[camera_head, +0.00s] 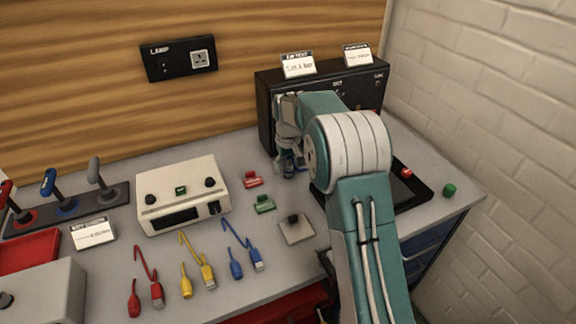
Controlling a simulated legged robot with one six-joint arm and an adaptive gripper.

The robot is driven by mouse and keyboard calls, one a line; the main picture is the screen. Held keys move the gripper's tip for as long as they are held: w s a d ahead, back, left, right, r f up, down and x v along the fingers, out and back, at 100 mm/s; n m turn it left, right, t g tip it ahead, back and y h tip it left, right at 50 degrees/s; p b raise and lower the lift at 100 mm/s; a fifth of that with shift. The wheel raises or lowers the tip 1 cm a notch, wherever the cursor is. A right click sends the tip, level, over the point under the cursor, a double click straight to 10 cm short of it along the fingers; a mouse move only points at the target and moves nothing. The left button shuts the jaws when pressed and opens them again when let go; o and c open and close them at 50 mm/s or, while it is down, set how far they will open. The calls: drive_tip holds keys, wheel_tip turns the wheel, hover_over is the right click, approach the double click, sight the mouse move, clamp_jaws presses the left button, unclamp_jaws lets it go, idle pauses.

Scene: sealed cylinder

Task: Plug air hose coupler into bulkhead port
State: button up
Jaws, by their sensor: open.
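My gripper (288,170) points down in front of the left part of a black panel box (264,112) at the back of the bench. It is open. A small dark blue piece shows at its fingertips, and I cannot tell whether it is the air hose coupler. My teal and white arm covers much of the box's front. I cannot make out the bulkhead port; part of the panel is hidden behind my arm.
A cream instrument box (182,195) stands left of my gripper. Red (252,180) and green (265,204) clips lie between them. Red, yellow and blue cables (236,250) lie in front. A green cylinder (449,190) stands near the bench's right edge. A brick wall rises at right.

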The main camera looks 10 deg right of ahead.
sight(289, 158)
drive_tip(key=shift+c, duration=0.3)
idle(0.7)
clamp_jaws()
drive_tip(key=shift+r, duration=3.05)
drive_tip(key=shift+d, duration=0.1)
drive_tip(key=s+d+r, duration=0.1)
drive_tip(key=s+d, duration=0.1)
drive_tip(key=d, duration=0.2)
drive_tip(key=s+d+r, duration=0.1)
drive_tip(key=s+d, duration=0.2)
drive_tip(key=d, duration=0.1)
drive_tip(key=s+d+r, duration=0.1)
drive_tip(key=s+d, duration=0.1)
drive_tip(key=d, duration=0.3)
drive_tip(key=shift+s, duration=0.15)
drive_tip(key=s+d, duration=0.3)
drive_tip(key=s+d+r, duration=0.1)
drive_tip(key=s+d, duration=0.1)
drive_tip(key=s, duration=0.1)
drive_tip(key=s+d, duration=0.3)
drive_tip(key=shift+s+d+r, duration=0.1)
drive_tip(key=shift+d+r, duration=0.2)
